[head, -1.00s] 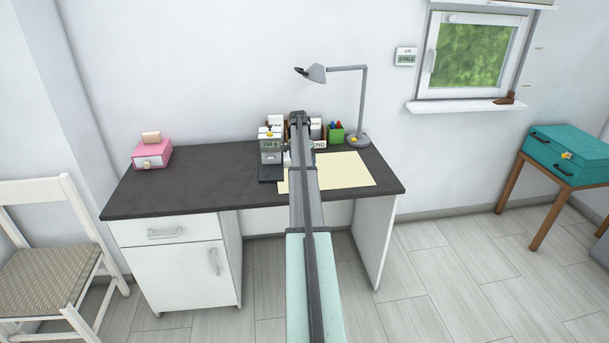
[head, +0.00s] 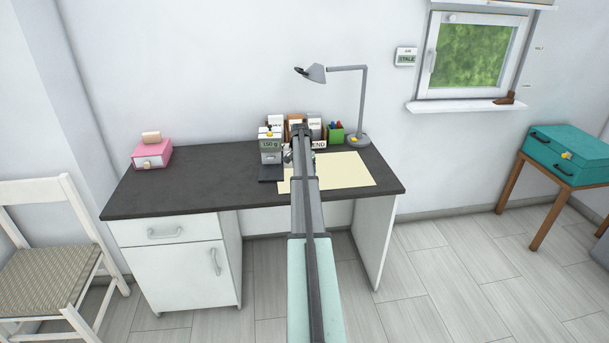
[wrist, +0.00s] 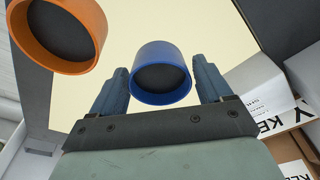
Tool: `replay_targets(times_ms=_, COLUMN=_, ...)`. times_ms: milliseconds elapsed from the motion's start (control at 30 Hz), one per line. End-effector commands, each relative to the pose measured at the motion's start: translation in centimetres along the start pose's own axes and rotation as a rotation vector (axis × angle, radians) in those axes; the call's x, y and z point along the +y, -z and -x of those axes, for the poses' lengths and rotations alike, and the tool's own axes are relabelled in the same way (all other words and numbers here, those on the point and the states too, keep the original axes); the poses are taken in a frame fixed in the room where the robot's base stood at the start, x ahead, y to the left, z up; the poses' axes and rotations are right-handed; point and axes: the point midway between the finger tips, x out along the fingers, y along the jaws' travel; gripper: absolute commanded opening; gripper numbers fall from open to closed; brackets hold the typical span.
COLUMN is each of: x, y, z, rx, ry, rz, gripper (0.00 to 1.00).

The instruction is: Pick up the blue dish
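The blue dish (wrist: 161,72) shows in the wrist view, round with a dark inside, on the pale yellow sheet. My gripper (wrist: 163,78) is open, with one finger on each side of the blue dish. Whether the fingers touch it I cannot tell. In the head view my arm hides the blue dish, and my gripper is over the desk near the sheet's left part.
An orange dish (wrist: 58,38) is close by at the left in the wrist view. The yellow sheet (head: 345,174) lies on the dark desk (head: 195,180). A scale-like device reading 150 g (head: 270,145), a green pen box (head: 336,133) and a lamp (head: 363,100) stand behind.

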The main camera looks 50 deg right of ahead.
Motion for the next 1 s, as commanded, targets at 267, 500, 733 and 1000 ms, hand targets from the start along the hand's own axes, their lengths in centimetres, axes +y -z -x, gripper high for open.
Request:
replay_targets(times_ms=267, x=0.0, y=0.0, z=0.0, rx=0.0, ry=0.0, rz=0.0, gripper=0.51)
replay_targets(times_ms=500, x=0.0, y=0.0, z=0.0, rx=0.0, ry=0.0, rz=0.0, gripper=0.34)
replay_targets(times_ms=733, x=0.0, y=0.1, z=0.4, rx=0.0, ry=0.0, rz=0.0, gripper=0.34)
replay_targets(times_ms=1000, x=0.0, y=0.7, z=4.3, rx=0.002, ry=0.001, rz=0.0, gripper=0.34)
